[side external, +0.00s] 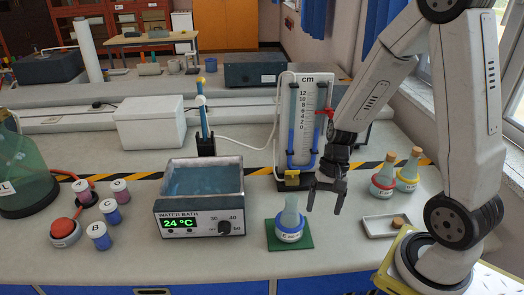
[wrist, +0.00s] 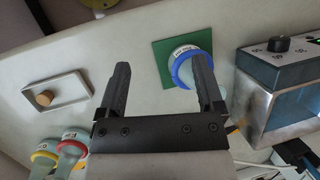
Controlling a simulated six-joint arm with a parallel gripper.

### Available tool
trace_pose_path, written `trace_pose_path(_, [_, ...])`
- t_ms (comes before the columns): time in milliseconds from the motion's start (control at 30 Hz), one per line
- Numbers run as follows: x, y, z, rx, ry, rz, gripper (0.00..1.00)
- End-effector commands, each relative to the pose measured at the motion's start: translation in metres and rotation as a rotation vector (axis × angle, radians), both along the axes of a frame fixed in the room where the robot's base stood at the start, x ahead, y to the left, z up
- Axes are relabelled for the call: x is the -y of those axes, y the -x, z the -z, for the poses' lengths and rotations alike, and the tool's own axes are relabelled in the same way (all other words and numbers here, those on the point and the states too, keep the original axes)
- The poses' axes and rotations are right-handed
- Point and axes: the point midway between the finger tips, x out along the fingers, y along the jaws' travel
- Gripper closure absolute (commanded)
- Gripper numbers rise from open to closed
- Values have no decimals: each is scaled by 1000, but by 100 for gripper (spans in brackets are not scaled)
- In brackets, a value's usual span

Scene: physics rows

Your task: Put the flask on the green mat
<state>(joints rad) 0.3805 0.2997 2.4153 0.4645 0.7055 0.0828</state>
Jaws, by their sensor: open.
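A conical flask with a blue band (side external: 289,222) stands upright on the green mat (side external: 305,242) in the side view. The flask shows again in the wrist view (wrist: 187,60), partly behind one finger, with the mat (wrist: 162,65) under it. My gripper (side external: 326,196) is open and empty, just right of the flask and above the bench in the side view. In the wrist view my gripper's fingers (wrist: 162,88) are spread apart, and the right finger overlaps the flask. I cannot tell whether that finger touches the flask.
Left of the mat is the water bath (side external: 200,200). A small tray (side external: 390,226) with a cork lies to the right. Two corked flasks, one red-banded (side external: 384,177) and one yellow-banded (side external: 409,170), stand behind the tray. A manometer stand (side external: 304,125) rises behind the mat.

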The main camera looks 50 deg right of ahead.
Motion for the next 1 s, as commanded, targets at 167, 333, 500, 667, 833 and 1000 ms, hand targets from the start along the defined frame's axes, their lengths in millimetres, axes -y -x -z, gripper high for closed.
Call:
trace_pose_path(167, [-16,-9,-17,179,196,-369,14])
trace_pose_path(333, [-32,-21,-33,342,323,-644,14])
trace_pose_path(500, [-44,-28,-43,438,383,-790,14])
trace_pose_path(667, [-46,-29,-45,458,396,-823,14])
trace_pose_path(833, [-46,-29,-45,457,395,-820,14])
trace_pose_path(1000, [-46,-29,-45,456,395,-818,14])
